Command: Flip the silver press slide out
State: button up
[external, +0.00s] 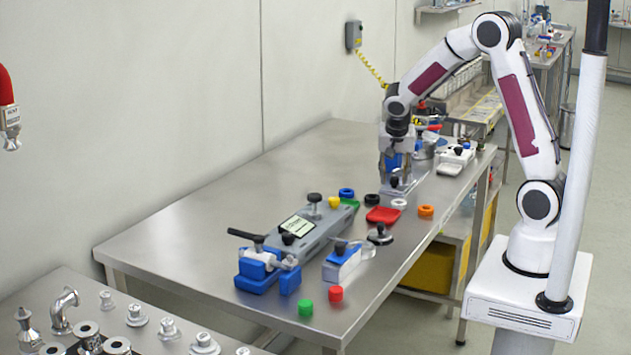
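My gripper (394,148) points down over the far part of the steel table (215,205). It is at a small press-like fixture with a blue part (393,162) and a silver plate or slide (413,178) with a black knob (394,182) at its front. The fingers overlap the fixture in this view. I cannot tell whether they touch the silver slide or are open or shut. The arm hides part of the fixture's back.
A grey clamp fixture (300,235) with blue blocks and a black lever stands nearer the front. A white device (456,158) stands right of the gripper. The table's left part is clear.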

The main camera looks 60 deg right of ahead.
jog(key=shift+r, duration=0.1)
jog(key=v, duration=1.1)
jog(key=shift+s+a+r, duration=0.15)
jog(key=shift+a+r, duration=0.1)
jog(key=shift+r, duration=0.1)
jog(key=shift+n, duration=0.3)
jog(key=s+a+r+n+t+y, duration=0.2)
jog(key=s+a+n, duration=0.4)
jog(key=s, duration=0.5)
jog(key=s+a+r+n+t+y, duration=0.2)
jog(key=s+a+n, duration=0.5)
jog(key=s, duration=0.3)
jog(key=shift+s+a, duration=0.35)
jog(key=shift+a, duration=0.15)
jog(key=shift+o, duration=0.4)
dwell(3.0)
